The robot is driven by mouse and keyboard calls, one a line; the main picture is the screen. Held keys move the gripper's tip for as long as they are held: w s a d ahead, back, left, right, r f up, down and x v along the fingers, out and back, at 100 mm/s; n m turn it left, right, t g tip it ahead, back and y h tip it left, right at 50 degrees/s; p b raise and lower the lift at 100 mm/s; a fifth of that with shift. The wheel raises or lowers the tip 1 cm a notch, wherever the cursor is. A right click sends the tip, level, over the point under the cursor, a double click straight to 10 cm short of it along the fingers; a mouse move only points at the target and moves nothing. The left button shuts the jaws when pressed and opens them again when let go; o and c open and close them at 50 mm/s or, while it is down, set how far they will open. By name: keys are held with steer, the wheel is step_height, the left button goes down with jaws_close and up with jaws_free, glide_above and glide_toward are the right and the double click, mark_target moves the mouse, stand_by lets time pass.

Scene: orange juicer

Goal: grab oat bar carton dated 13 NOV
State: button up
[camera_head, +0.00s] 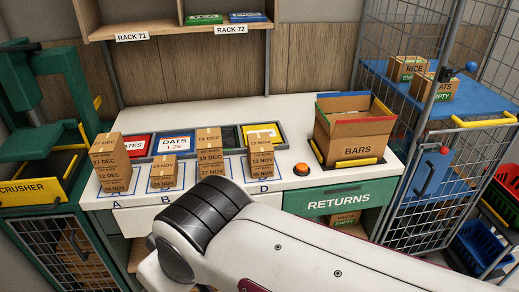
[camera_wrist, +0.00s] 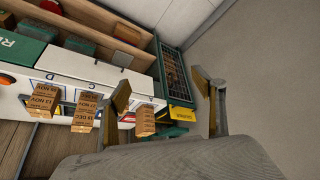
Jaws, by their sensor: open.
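Brown cartons stand stacked on the white counter in the head view, in marked bays. Stack A (camera_head: 111,163) and stack C (camera_head: 210,153) are tall; stack B (camera_head: 164,172) is lower. Stack D (camera_head: 261,156) has a label that seems to read 13 NOV near its top, but the print is small. I cannot tell which cartons hold oat bars. An OATS sign (camera_head: 175,143) lies behind stack B. In the wrist view my gripper (camera_wrist: 162,90) is open and empty, its fingers wide apart, with carton stacks (camera_wrist: 85,112) to the left. The head view does not show its fingers.
An open BARS box (camera_head: 350,140) stands right of stack D, behind an orange button (camera_head: 302,169). A green crusher (camera_head: 45,150) is at left, a wire cage trolley (camera_head: 425,180) at right. My arm crosses the front of the counter.

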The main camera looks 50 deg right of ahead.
mark_target(262, 157)
steer(key=shift+o, duration=0.6)
